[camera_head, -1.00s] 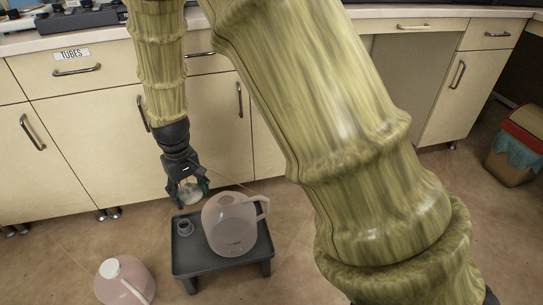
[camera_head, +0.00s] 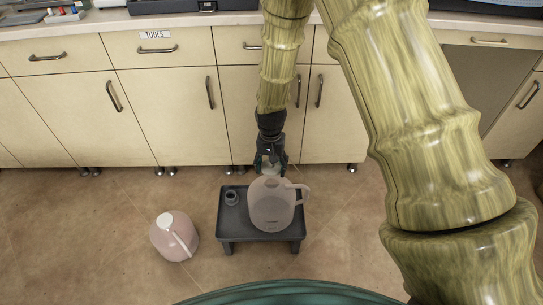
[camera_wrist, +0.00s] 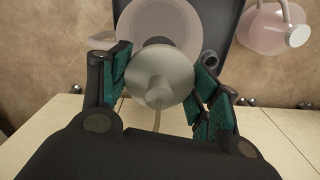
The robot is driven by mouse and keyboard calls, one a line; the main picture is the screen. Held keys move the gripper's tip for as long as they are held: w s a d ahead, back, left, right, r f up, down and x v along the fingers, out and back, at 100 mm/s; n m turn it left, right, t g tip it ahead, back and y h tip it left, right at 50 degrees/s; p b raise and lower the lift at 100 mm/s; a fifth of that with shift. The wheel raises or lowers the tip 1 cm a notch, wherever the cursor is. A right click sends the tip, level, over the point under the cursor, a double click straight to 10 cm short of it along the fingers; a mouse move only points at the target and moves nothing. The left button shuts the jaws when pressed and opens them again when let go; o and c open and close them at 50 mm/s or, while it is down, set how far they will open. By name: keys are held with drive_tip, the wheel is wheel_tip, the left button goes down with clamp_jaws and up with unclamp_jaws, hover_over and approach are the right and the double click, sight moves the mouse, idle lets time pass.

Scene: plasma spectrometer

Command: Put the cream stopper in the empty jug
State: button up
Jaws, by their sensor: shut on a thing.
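My gripper (camera_head: 270,168) is shut on the cream stopper (camera_wrist: 160,78), a pale round disc with a knob and a thin tail-like strip. It holds the stopper between the green finger pads (camera_wrist: 160,85). The translucent empty jug (camera_head: 270,208) stands upright on a low grey stand, with its handle at the right. In the head view, my gripper is at the jug's top, on the far side. In the wrist view, the stopper overlaps the edge of the jug (camera_wrist: 150,18). I cannot tell whether stopper and jug touch.
The grey stand (camera_head: 262,236) also bears a small grey ring-like piece (camera_head: 231,198) left of the jug. A pink-filled jug (camera_head: 176,240) with a white cap stands on the floor to the left. Cabinets (camera_head: 165,115) line the back. Floor in front of the stand is clear.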

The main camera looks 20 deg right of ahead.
sight(272, 167)
drive_tip(key=shift+w+d+f+m+p, duration=0.15)
drive_tip(key=shift+f+m+p, duration=0.2)
drive_tip(key=shift+m+p, duration=0.25)
drive_tip(key=shift+f+b, duration=1.15)
drive_tip(key=shift+f, duration=0.2)
drive_tip(key=shift+p, duration=0.5)
drive_tip(key=shift+f+b, duration=0.5)
drive_tip(key=shift+f, duration=1.6)
idle(0.4)
drive_tip(key=o, duration=1.1)
drive_tip(key=shift+r, duration=6)
